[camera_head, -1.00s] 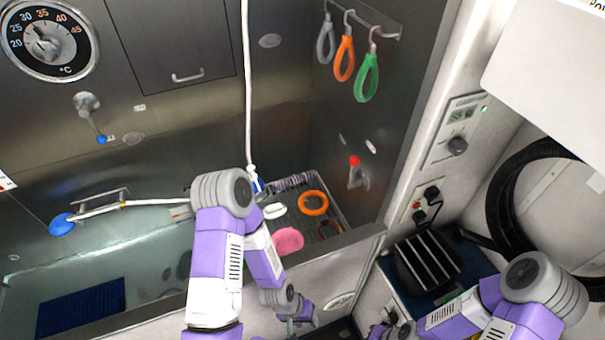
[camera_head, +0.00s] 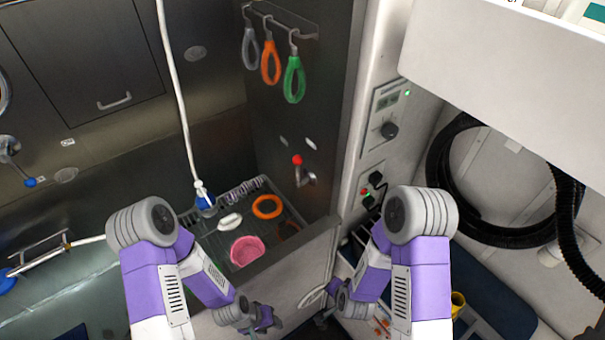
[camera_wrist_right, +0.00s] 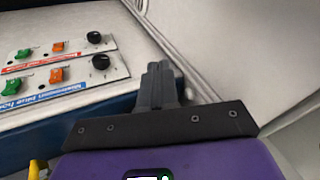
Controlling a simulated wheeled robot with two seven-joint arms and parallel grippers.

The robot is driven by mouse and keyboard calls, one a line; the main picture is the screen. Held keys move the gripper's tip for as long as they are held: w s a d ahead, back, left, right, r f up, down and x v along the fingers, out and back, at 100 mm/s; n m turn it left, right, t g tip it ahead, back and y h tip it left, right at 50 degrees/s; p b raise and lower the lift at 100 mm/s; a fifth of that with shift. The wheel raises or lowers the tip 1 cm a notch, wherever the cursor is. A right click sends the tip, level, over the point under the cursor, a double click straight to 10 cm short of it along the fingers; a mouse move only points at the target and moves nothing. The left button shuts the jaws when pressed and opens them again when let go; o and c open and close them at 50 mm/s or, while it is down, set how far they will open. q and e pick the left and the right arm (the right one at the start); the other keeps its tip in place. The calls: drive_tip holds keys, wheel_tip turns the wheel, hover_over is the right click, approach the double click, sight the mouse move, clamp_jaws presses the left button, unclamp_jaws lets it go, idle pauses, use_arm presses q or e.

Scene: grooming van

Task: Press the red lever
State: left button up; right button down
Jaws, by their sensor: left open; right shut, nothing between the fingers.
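The red-tipped lever (camera_head: 299,162) sticks out from the dark metal wall at the tub's right end, below the hanging loops. My left gripper (camera_head: 268,318) is low in the head view, in front of the tub's front wall, well below the lever and apart from it. It is open, though small and partly hidden by its own wrist. My right gripper (camera_wrist_right: 160,86) is shut and empty in the right wrist view, beside a panel with green and orange switches.
A rack (camera_head: 283,205) in the tub holds a pink bowl (camera_head: 247,250), an orange ring (camera_head: 267,207) and a white oval piece (camera_head: 230,221). Grey, orange and green loops (camera_head: 294,80) hang above the lever. A switch panel (camera_wrist_right: 58,62) stands close to my right gripper.

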drive_tip(key=w+a+r+m+t, duration=0.2)
drive_tip(key=r+m+t, duration=0.1)
drive_tip(key=r, duration=0.6)
drive_tip(key=w+a+r+m+t+p, duration=0.1)
drive_tip(key=w+a+r+m+t, duration=0.1)
drive_tip(key=r+t, duration=0.3)
drive_tip(key=w+a+r+m+t+p, duration=0.1)
drive_tip(key=w+r+m+t, duration=0.3)
drive_tip(key=r, duration=0.9)
drive_tip(key=shift+w+a+m+h, duration=0.2)
drive_tip(key=shift+a+m+h, duration=0.15)
drive_tip(key=shift+a, duration=0.4)
drive_tip(key=w+a+p, duration=0.2)
drive_tip(key=w+a, duration=0.1)
drive_tip(key=w, duration=0.9)
drive_tip(key=shift+w+a, duration=0.15)
drive_tip(key=shift+w, duration=0.25)
